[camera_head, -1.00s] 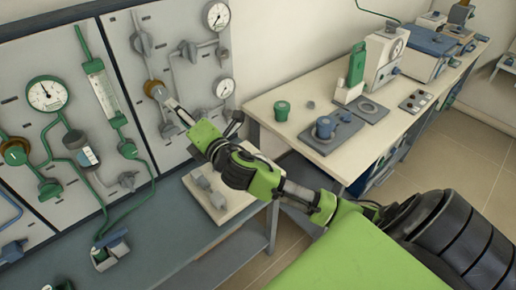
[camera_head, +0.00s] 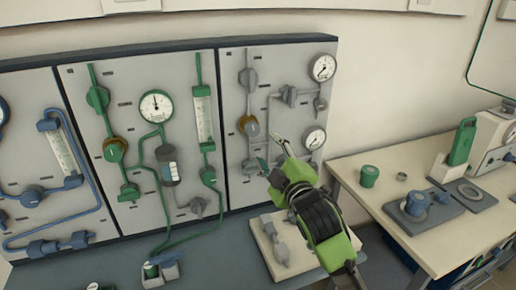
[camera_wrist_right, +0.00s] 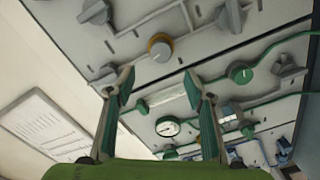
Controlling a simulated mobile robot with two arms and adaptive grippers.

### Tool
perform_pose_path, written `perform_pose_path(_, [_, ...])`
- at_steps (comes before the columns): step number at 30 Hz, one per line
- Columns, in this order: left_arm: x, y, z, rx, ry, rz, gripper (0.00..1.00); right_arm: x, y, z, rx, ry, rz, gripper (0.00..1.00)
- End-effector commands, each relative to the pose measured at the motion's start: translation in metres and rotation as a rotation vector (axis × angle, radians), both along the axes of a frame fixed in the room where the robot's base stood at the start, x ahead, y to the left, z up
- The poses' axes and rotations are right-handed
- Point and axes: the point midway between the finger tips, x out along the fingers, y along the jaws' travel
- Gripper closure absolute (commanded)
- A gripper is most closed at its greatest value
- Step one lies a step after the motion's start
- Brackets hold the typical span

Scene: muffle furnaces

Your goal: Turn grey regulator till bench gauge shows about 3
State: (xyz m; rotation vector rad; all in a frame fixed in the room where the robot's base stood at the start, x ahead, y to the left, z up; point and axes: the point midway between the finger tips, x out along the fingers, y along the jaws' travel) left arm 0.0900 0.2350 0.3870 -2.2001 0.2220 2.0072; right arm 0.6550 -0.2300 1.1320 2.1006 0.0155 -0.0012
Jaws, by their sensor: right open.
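The grey regulator (camera_head: 249,126) is a grey knob with a brass-coloured ring on the right panel; it also shows in the right wrist view (camera_wrist_right: 160,48). Two white round gauges sit on that panel, an upper one (camera_head: 322,67) and a lower one (camera_head: 314,138). I cannot tell which is the bench gauge, and their readings are too small to read. My right gripper (camera_head: 273,155) is open and empty, below and right of the regulator in the head view. In the wrist view its fingers (camera_wrist_right: 158,85) are spread, with the regulator beyond them, not between them. My left gripper is not in view.
The middle panel carries a green-piped gauge (camera_head: 157,106), a green regulator (camera_head: 115,149) and valves. A blue-piped panel stands at the left. A pale block with grey fittings (camera_head: 264,246) lies on the bench below my right gripper. A side table (camera_head: 385,184) stands at the right.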

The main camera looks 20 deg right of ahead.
Motion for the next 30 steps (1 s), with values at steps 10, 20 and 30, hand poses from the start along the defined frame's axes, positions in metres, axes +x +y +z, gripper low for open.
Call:
perform_pose_path(10, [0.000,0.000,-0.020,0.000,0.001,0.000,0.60,0.004,-0.001,-0.003,0.303,0.000,0.023,0.52])
perform_pose_path(20, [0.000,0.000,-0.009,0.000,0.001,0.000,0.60,0.060,0.001,-0.002,0.298,0.002,0.022,0.52])
perform_pose_path(30, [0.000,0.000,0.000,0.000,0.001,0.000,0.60,0.112,0.003,-0.003,0.295,0.001,0.022,0.52])
